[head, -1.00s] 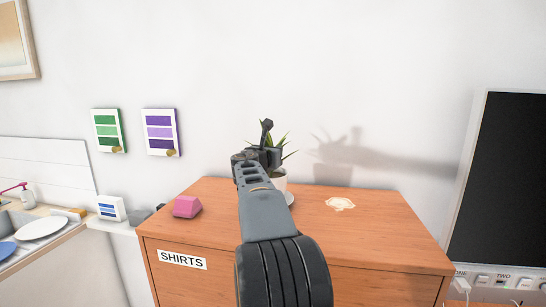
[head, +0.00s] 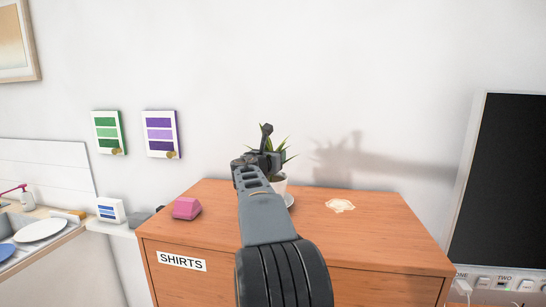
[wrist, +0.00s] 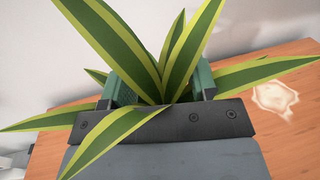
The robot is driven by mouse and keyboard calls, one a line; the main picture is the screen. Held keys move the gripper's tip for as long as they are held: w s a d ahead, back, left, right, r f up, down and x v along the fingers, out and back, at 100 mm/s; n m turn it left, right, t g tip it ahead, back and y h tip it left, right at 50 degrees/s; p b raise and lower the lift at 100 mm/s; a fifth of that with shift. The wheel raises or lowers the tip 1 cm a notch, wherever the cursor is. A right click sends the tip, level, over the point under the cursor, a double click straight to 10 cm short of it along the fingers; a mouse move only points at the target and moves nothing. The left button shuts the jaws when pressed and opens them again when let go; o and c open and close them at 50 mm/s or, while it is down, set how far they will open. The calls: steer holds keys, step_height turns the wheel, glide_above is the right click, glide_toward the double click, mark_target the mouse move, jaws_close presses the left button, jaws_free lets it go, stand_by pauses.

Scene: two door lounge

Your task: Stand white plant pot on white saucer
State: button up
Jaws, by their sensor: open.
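The white plant pot (head: 279,185) holds a plant with green and yellow striped leaves and stands upright on top of the wooden cabinet, partly hidden by my arm. A bit of the white saucer (head: 289,199) shows at the pot's lower right; the pot looks to be over it, but my arm hides most of the contact. My gripper (head: 259,149) is open at leaf height, above the pot. In the wrist view, its teal fingers (wrist: 163,86) stand either side of the leaves (wrist: 180,55), and the pot is hidden.
The wooden cabinet (head: 380,240) has a SHIRTS label. On its top are a pink block (head: 186,208) at left and a pale stain (head: 340,205) at right. A counter with plates (head: 40,230) is at left, a dark screen (head: 503,185) at right.

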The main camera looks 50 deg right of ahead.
steer(key=shift+r, duration=0.1)
steer(key=shift+r, duration=0.15)
steer(key=b+v, duration=0.2)
steer(key=v, duration=1)
